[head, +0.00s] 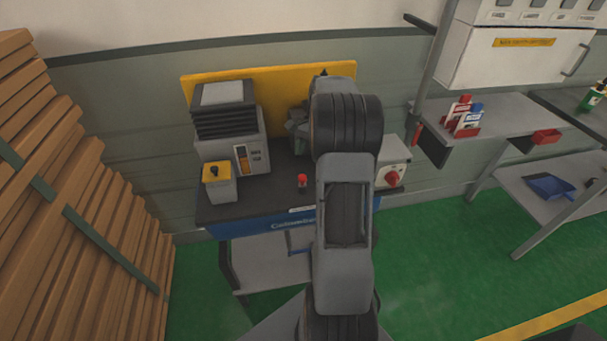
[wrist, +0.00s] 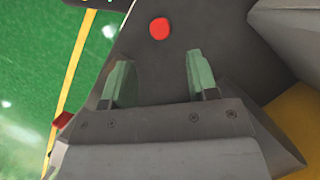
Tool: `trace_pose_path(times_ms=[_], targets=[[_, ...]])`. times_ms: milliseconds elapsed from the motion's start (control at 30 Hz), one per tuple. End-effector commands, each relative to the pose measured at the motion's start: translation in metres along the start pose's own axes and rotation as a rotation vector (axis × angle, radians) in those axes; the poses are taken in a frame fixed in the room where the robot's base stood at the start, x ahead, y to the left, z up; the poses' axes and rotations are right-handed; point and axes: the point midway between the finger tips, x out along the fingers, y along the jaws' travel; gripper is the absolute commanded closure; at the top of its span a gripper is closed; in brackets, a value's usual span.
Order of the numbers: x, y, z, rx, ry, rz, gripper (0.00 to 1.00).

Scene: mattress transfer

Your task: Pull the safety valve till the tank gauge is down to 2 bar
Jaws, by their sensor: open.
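My gripper (wrist: 158,72) is open in the wrist view, with two pale green fingers apart and nothing between them. A round red top (wrist: 160,28) shows just beyond the fingertips, over a dark surface. It looks like the small red-capped piece (head: 302,180) on the workbench in the head view, but I cannot be sure. In the head view my arm covers the middle of the bench and most of my gripper. I cannot make out a tank, its gauge or a clearly marked safety valve.
The dark-topped workbench (head: 262,200) carries a grey machine (head: 236,130), a yellow-topped box with a black knob (head: 218,186) and a grey box with a red knob (head: 392,177). Stacked timber (head: 60,200) stands left. Green floor (head: 430,260) is clear at right, before a shelf table (head: 500,130).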

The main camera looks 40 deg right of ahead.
Motion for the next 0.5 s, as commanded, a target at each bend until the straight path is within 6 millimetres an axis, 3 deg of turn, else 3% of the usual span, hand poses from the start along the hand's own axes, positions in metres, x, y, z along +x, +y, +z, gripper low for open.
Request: trace_pose_path(times_ms=[200,500], targets=[[0.040,0.000,0.000,-0.001,-0.002,0.001,0.46],[0.071,0.000,0.000,-0.001,0.000,0.000,0.46]])
